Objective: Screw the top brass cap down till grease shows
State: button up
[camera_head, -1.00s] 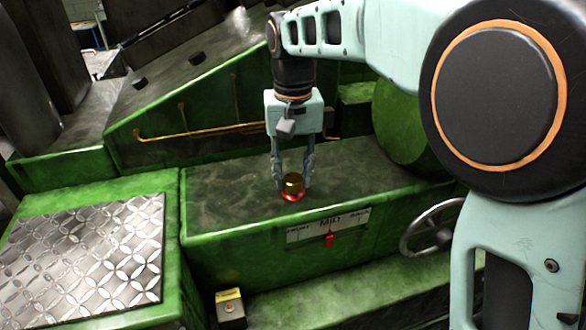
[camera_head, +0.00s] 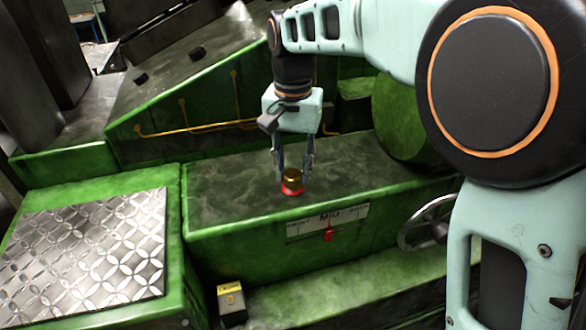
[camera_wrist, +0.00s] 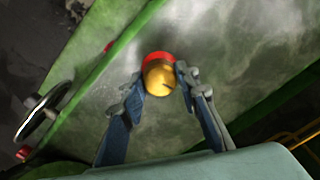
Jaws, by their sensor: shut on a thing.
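The brass cap (camera_head: 293,175) sits upright on a red collar (camera_head: 292,189) on top of the green machine block. In the wrist view the cap (camera_wrist: 160,76) shows a dark mark on its round top, with the red collar (camera_wrist: 158,56) at its far side. My gripper (camera_head: 294,174) points down with one finger on either side of the cap. In the wrist view the gripper's fingertips (camera_wrist: 160,80) close around the cap's sides. I cannot make out any grease at the cap.
A scale plate (camera_head: 328,222) with a red pointer is on the block's front face. A spoked handwheel (camera_head: 428,222) stands at the right. A small yellow-topped box (camera_head: 231,303) is below, and a patterned metal plate (camera_head: 85,245) lies at left. The block top around the cap is clear.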

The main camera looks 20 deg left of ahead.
aim_at(293, 173)
jog(key=o, duration=1.2)
jog(key=shift+c, duration=0.2)
notch_tip(293, 173, up, 12)
